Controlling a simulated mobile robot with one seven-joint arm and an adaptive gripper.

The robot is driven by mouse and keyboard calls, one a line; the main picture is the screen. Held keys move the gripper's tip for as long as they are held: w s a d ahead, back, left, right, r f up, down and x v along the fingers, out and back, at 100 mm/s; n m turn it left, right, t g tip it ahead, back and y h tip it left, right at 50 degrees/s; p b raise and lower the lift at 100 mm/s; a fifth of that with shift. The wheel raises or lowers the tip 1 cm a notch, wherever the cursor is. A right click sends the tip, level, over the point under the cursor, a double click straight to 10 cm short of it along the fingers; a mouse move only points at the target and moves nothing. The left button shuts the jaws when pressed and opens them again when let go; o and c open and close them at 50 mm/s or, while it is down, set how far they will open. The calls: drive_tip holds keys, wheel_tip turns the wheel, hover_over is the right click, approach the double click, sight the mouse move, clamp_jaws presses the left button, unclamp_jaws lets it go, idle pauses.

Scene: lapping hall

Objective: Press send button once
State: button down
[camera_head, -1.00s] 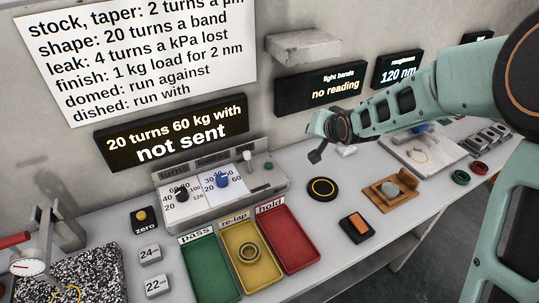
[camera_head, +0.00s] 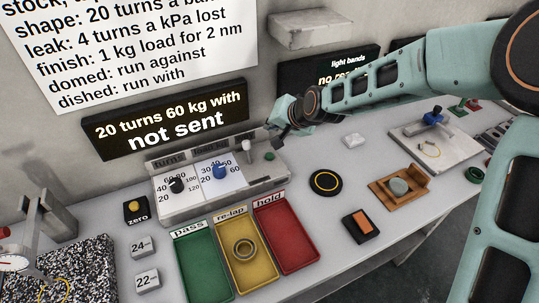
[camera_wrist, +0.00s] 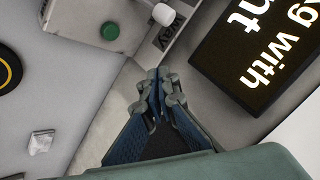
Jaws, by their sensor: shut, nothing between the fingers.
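A sloped grey control panel (camera_head: 220,207) stands against the wall. A small green button (camera_head: 269,156) is at its right end; it also shows in the wrist view (camera_wrist: 110,31). No label reading send is legible beside it. My gripper (camera_head: 273,129) is shut and empty, above the back right part of the panel and apart from the button. In the wrist view its closed fingertips (camera_wrist: 158,76) are below and right of the button. The black display (camera_head: 168,122) above the panel reads "20 turns 60 kg with not sent".
A white-knobbed lever (camera_head: 247,147) stands just left of the button. A black knob (camera_head: 176,186) and blue knob (camera_head: 220,171) are further left. Green (camera_head: 206,270), yellow (camera_head: 251,273) and red (camera_head: 290,240) trays lie in front. A black disc (camera_head: 325,183) lies to the right.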

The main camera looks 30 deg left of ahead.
sight(271, 157)
drive_tip(key=shift+f+b, duration=2.8)
drive_tip(key=shift+f, duration=1.5)
drive_tip(key=shift+f, duration=0.15)
drive_tip(key=shift+f+b, duration=0.25)
drive_tip(key=shift+b, duration=0.2)
drive_tip(key=shift+f+b, duration=0.55)
drive_tip(key=shift+f, duration=0.05)
drive_tip(key=shift+r, duration=0.1)
drive_tip(key=shift+r+p, duration=0.6)
drive_tip(key=shift+r, duration=0.3)
drive_tip(key=shift+r, duration=0.1)
drive_tip(key=shift+r+p, duration=1.65)
drive_tip(key=shift+r, duration=0.8)
